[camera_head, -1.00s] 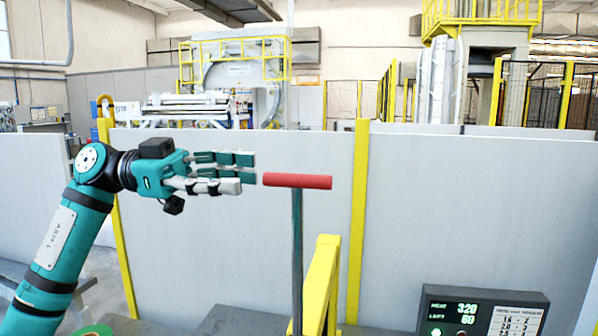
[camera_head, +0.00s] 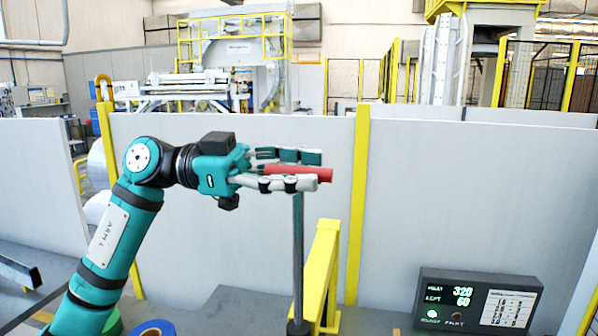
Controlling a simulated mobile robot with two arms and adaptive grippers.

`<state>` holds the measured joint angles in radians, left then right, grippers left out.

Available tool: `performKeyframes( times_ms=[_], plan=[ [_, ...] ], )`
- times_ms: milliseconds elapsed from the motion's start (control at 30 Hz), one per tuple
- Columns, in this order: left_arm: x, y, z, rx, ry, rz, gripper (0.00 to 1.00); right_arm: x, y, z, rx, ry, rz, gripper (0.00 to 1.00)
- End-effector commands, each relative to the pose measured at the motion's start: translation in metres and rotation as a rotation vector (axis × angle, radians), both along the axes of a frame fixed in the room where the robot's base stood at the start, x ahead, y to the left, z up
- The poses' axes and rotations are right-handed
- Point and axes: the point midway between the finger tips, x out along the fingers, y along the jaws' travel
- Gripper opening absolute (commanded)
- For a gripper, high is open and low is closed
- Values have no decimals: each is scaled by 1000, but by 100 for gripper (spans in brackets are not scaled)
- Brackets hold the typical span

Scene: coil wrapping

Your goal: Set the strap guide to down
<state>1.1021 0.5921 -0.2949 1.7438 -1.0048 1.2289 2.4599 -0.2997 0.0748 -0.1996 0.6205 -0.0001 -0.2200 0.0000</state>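The strap guide appears to be the lever with a red crossbar handle (camera_head: 322,174) on an upright grey post (camera_head: 298,250), near the middle of the head view. The handle is up, at the top of the post. My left gripper (camera_head: 305,170) reaches in from the left at handle height. Its teal-tipped fingers lie above or behind the red bar and its pale finger lies below or in front of it. The fingers look spread, with the bar between them; contact cannot be told. My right gripper is not in view.
A yellow frame (camera_head: 318,270) stands just right of the post. A dark control box (camera_head: 475,300) at lower right shows 320 and 60, with a green light lit. Grey panels (camera_head: 480,200) with yellow posts stand behind. Blue and green rolls lie at lower left.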

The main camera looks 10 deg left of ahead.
Motion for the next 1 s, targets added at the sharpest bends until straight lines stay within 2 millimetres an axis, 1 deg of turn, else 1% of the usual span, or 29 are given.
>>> performKeyframes(
  times_ms=[33, 167, 533, 667, 767, 867, 967, 1000],
  plan=[
    [0, 0, 0, 0, 0, 0, 18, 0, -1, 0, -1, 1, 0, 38],
    [0, 0, 0, 0, 0, 1, 1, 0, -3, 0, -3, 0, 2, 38],
    [0, 1, 0, 0, -1, 2, 0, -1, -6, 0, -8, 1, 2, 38],
    [1, 1, -6, 0, 1, 2, 0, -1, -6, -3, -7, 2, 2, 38],
    [0, 1, -20, 2, 3, 1, 0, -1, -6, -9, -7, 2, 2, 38],
    [1, 1, -42, 2, 6, 4, 0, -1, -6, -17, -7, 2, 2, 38],
    [1, 1, -70, 4, 7, 3, 0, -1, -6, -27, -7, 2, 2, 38],
    [1, 1, -82, 5, 9, 2, 0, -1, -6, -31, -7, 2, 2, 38]
  ],
)
